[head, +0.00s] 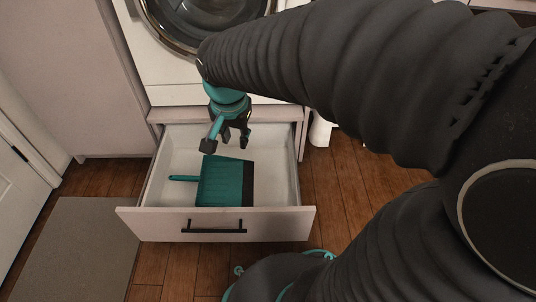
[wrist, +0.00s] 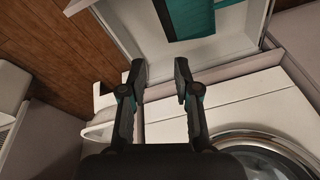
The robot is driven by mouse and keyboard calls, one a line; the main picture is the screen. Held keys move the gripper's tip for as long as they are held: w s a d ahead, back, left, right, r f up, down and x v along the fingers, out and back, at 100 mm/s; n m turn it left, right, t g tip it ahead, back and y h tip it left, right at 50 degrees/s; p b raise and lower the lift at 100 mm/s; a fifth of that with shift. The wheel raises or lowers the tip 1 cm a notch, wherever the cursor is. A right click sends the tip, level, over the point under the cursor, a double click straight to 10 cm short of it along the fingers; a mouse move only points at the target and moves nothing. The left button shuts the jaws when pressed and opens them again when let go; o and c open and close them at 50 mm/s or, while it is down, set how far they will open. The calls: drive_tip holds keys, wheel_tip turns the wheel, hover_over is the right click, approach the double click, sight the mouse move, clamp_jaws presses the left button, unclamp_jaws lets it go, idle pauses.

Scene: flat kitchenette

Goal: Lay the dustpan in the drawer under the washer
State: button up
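The teal dustpan (head: 222,182) with a dark edge lies inside the open drawer (head: 143,218) under the washer (head: 172,68). Its handle points left in the head view. My gripper (head: 235,138) hangs above the back part of the drawer, apart from the dustpan. In the wrist view the fingers (wrist: 160,75) are spread with nothing between them. Part of the dustpan (wrist: 192,18) shows at the top of that view, inside the drawer (wrist: 235,45).
A grey mat (head: 80,245) lies on the wooden floor left of the drawer. A pale cabinet side (head: 85,80) stands left of the washer. A white object (head: 320,131) stands on the floor right of the drawer. Floor in front of the drawer is partly hidden by my body.

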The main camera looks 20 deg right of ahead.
drive_tip(key=s+d+r+n+t, duration=0.1)
drive_tip(key=s+r+n, duration=0.1)
drive_tip(key=s+n, duration=0.2)
drive_tip(key=s+d+r+n+t, duration=0.2)
drive_tip(key=s+n, duration=0.2)
drive_tip(key=s, duration=0.4)
drive_tip(key=shift+s+y, duration=0.35)
drive_tip(key=shift+y, duration=0.05)
idle(0.4)
